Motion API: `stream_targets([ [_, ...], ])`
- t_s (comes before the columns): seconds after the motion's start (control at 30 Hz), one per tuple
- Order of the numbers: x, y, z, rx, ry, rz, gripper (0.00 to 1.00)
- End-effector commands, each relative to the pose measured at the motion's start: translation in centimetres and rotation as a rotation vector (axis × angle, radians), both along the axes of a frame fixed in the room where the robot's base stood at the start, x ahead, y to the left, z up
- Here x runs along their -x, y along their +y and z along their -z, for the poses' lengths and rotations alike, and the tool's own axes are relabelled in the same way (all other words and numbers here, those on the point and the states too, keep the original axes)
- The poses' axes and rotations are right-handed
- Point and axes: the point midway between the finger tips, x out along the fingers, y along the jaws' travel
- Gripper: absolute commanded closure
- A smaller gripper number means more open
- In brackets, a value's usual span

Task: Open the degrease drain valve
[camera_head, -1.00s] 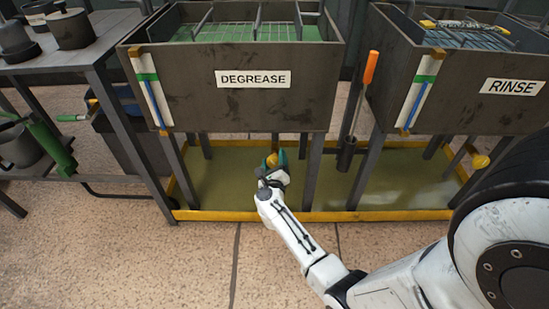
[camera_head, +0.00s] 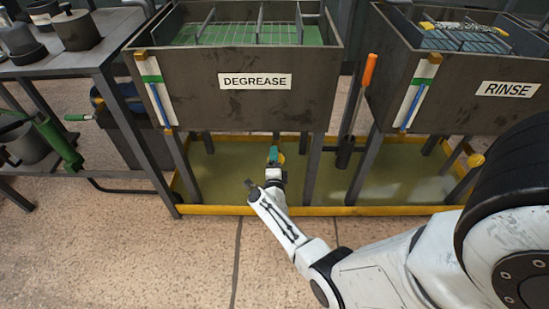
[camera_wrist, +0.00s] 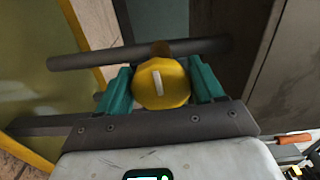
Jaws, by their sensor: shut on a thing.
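The degrease tank (camera_head: 200,92) stands on legs and bears a white DEGREASE label. Below it is its yellow drain valve knob (camera_head: 282,158), mostly hidden by my gripper (camera_head: 273,156). In the wrist view the round yellow knob (camera_wrist: 174,88) sits in front of a dark pipe (camera_wrist: 85,60). A white mark on its face runs nearly upright in that picture. My gripper (camera_wrist: 160,88) has its teal fingers on both sides of the knob and is shut on it.
The rinse tank (camera_head: 440,105) stands at the right with its own yellow knob (camera_head: 476,160) below. An orange-handled tool (camera_head: 369,80) stands between the tanks. A yellow-edged drip tray (camera_head: 225,210) lies under them. A dark table (camera_head: 85,55) is at the left.

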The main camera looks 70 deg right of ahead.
Motion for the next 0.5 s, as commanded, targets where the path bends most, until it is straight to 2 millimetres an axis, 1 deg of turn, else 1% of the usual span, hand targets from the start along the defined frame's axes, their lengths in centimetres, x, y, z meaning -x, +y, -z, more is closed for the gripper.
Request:
stream_targets([
  [0.5,-0.14,0.08,0.24,0.186,0.453,-0.005,0.63],
])
